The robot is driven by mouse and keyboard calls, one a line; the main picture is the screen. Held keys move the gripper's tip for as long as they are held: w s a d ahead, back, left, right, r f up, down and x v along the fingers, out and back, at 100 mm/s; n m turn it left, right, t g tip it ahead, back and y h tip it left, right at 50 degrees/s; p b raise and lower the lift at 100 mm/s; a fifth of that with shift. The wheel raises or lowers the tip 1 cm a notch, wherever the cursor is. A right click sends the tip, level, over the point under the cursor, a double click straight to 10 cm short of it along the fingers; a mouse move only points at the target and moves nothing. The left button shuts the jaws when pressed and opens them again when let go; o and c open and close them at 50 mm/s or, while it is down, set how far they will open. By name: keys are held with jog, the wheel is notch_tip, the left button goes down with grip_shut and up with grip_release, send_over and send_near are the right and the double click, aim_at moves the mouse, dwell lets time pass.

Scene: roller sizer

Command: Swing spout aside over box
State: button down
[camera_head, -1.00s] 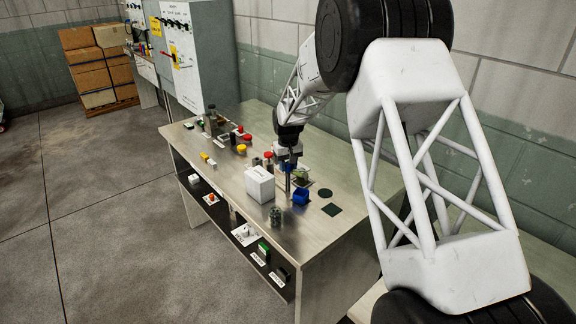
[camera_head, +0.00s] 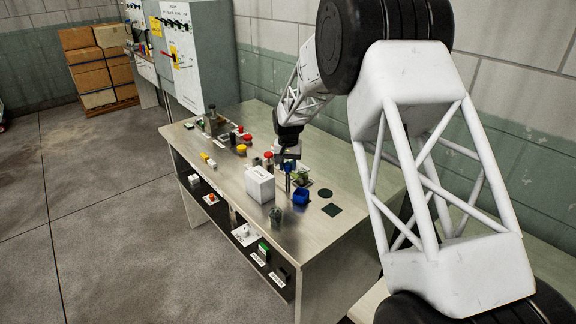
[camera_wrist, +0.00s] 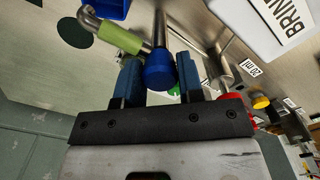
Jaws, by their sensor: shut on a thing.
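My gripper (camera_wrist: 160,82) has its two dark fingers on either side of a blue round knob (camera_wrist: 159,70) at the end of a metal rod, and it is shut on that knob. The metal spout pipe with a green sleeve (camera_wrist: 118,38) runs beside it, its bent end near the blue box (camera_wrist: 108,7). In the head view my gripper (camera_head: 289,165) is over the bench, with the green sleeve (camera_head: 303,178) just right of it. The blue box (camera_head: 301,198) stands just below. My gripper partly hides the spout's base.
Dark flat pads (camera_head: 331,210) lie to the right. Red and yellow buttons (camera_head: 247,138) stand farther back. The bench's front right is clear.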

aim_at(288, 164)
jog(key=shift+s+f, duration=0.15)
jog(key=shift+f, duration=0.2)
jog(key=c, duration=0.8)
grip_release()
jog(key=shift+o, duration=0.2)
jog(key=shift+r, duration=0.3)
jog(key=shift+r, duration=3.7)
jog(key=shift+d, duration=0.1)
